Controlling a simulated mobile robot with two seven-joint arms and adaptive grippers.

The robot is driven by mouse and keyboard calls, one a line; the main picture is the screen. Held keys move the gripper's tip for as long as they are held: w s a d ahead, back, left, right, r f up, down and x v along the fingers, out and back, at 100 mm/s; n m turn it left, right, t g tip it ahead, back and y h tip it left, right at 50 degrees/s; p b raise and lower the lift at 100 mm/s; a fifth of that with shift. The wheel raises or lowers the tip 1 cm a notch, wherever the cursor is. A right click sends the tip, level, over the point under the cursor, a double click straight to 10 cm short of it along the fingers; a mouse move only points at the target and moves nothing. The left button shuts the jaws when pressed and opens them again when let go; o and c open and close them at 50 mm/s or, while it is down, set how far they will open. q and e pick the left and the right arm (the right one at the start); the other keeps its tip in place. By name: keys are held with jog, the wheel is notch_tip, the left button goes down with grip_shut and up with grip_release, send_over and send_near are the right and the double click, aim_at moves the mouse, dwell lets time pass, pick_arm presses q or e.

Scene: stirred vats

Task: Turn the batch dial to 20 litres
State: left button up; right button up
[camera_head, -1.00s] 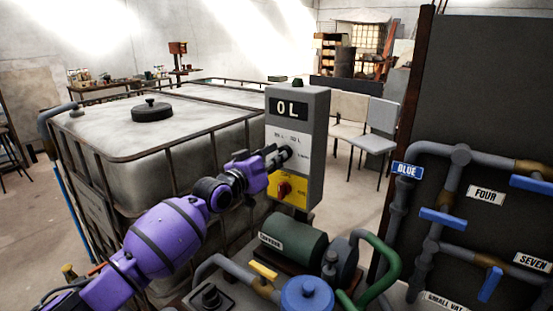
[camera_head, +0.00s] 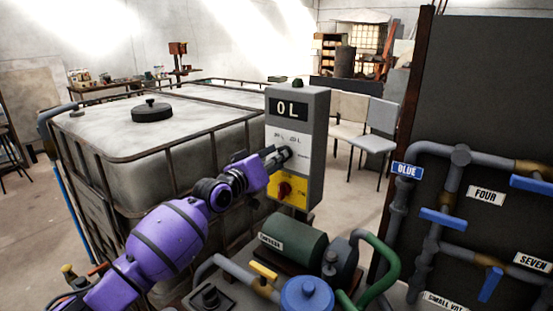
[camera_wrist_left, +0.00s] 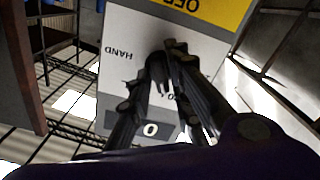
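A grey control box (camera_head: 313,150) stands in front of the white tank. Its black display (camera_head: 290,109) reads 0 L. Below it is a white panel (camera_head: 275,138) with litre marks, and then a yellow panel with a red knob (camera_head: 284,189). My left gripper (camera_head: 285,154) is at the white panel and covers the batch dial there in the head view. In the left wrist view the dark fingers reach over the white panel (camera_wrist_left: 115,50), around a dark shape that may be the dial. Whether they are shut on it is unclear. My right gripper is out of view.
A white caged tank (camera_head: 90,125) stands at left, close to my left arm. A green pump (camera_head: 297,240), a blue-capped part (camera_head: 307,295) and pipes lie below the box. A dark board with pipes and blue valve handles (camera_head: 443,218) stands at right.

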pick_arm(q)
jog(key=shift+o, duration=0.5)
jog(key=v, duration=1.2)
jog(key=s+a+f+m+y, duration=0.1)
jog(key=s+a+f+y, duration=0.1)
jog(key=s+f, duration=0.6)
jog(key=s+a+f+m+g+y+p, duration=0.1)
jog(key=s+a+f+y, duration=0.3)
jog(key=f, duration=0.7)
jog(key=s+a+f, duration=0.1)
jog(key=s+f, duration=0.6)
jog(key=f, duration=0.3)
jog(key=s+a+f+n+g+y, duration=0.1)
jog(key=s+f, duration=0.4)
jog(key=s, duration=0.5)
jog(key=s+a+f+n+g+y, duration=0.1)
jog(key=s+a+f+g, duration=0.1)
jog(key=s+f, duration=0.4)
jog(key=s+a+f+g+y+p, duration=0.1)
jog(key=s+f, duration=0.5)
jog(key=s, duration=0.8)
jog(key=shift+s+a+n+g+y, duration=0.4)
jog(key=shift+a+g+y, duration=0.1)
jog(key=shift+a+y, duration=0.15)
